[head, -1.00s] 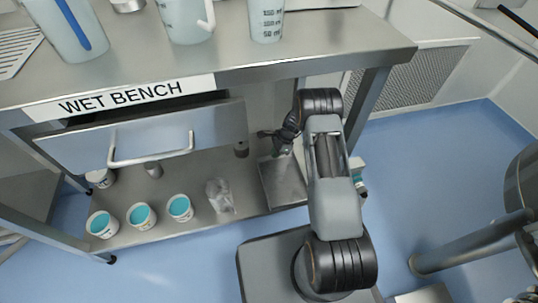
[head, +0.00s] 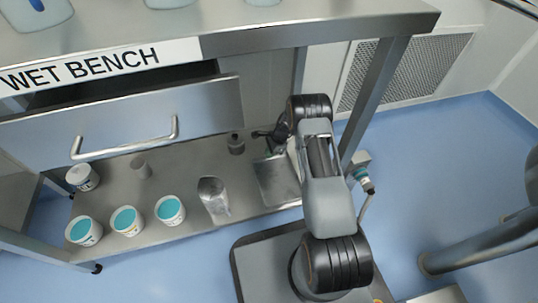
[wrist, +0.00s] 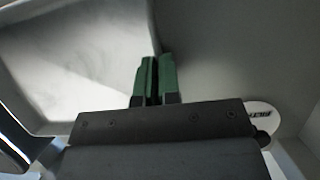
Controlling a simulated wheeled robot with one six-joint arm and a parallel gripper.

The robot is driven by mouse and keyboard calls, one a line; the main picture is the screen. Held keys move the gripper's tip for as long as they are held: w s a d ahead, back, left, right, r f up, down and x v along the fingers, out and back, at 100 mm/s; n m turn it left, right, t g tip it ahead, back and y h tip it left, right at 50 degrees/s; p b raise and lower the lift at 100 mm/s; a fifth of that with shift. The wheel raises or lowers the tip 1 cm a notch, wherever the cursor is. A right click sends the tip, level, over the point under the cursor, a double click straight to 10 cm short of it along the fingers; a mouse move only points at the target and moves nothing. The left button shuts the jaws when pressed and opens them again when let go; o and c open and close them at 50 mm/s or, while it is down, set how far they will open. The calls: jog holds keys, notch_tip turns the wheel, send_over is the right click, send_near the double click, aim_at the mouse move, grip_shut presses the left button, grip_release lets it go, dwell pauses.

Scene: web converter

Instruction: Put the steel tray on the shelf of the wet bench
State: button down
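The steel tray (head: 277,183) is at the right end of the wet bench's lower shelf (head: 190,163), in front of my arm's left side. It also fills the upper left of the wrist view (wrist: 75,60). My gripper (wrist: 154,75) has its green fingers close together with the tray's edge between them, so it is shut on the tray. In the head view my gripper (head: 270,147) is at the tray's far edge, partly hidden by my wrist. I cannot tell whether the tray rests on the shelf or hangs just above it.
Several white tubs with teal contents (head: 126,220), a metal scoop (head: 213,198) and a small dark-topped bottle (head: 236,144) stand or lie on the shelf. A drawer (head: 120,122) hangs above, slightly open. A bench leg (head: 377,95) stands right of my arm.

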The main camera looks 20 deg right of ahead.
dwell(0.3)
jog(key=c, duration=1.3)
grip_release()
jog(key=p+v, duration=0.5)
jog(key=v, duration=0.7)
jog(key=shift+r, duration=0.15)
